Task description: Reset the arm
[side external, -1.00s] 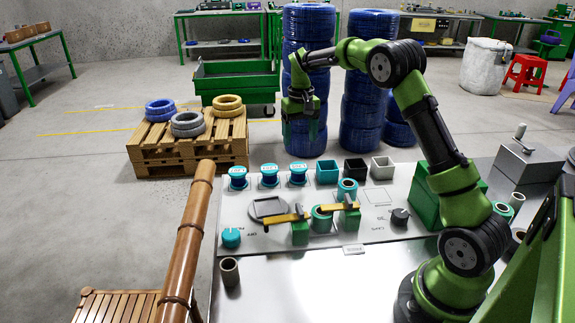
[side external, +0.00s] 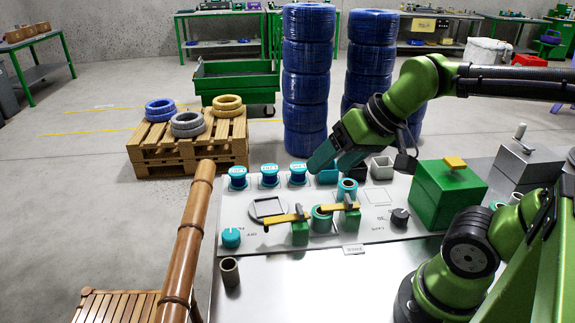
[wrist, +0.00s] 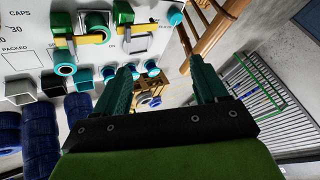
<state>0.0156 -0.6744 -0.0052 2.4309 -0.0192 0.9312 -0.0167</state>
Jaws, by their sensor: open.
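My gripper (side external: 320,164) is tilted, pointing down and left above the back edge of the grey work panel (side external: 375,228). In the wrist view my gripper (wrist: 162,72) has its two teal fingers wide apart. Nothing is held between them. Small blue spools (side external: 269,175) stand in a row left of the gripper in the side view. A teal square bin (side external: 328,177) is partly hidden behind or under the fingers. I cannot tell from the side view how high the fingertips are above the bins.
A green box with a yellow handle (side external: 447,195) stands right of the panel. Yellow-levered clamps (side external: 300,232) rise from the panel's middle. Tall blue coil stacks (side external: 308,75) stand behind. A bamboo pole (side external: 188,240) borders the left; a pallet with rings (side external: 187,150) lies beyond.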

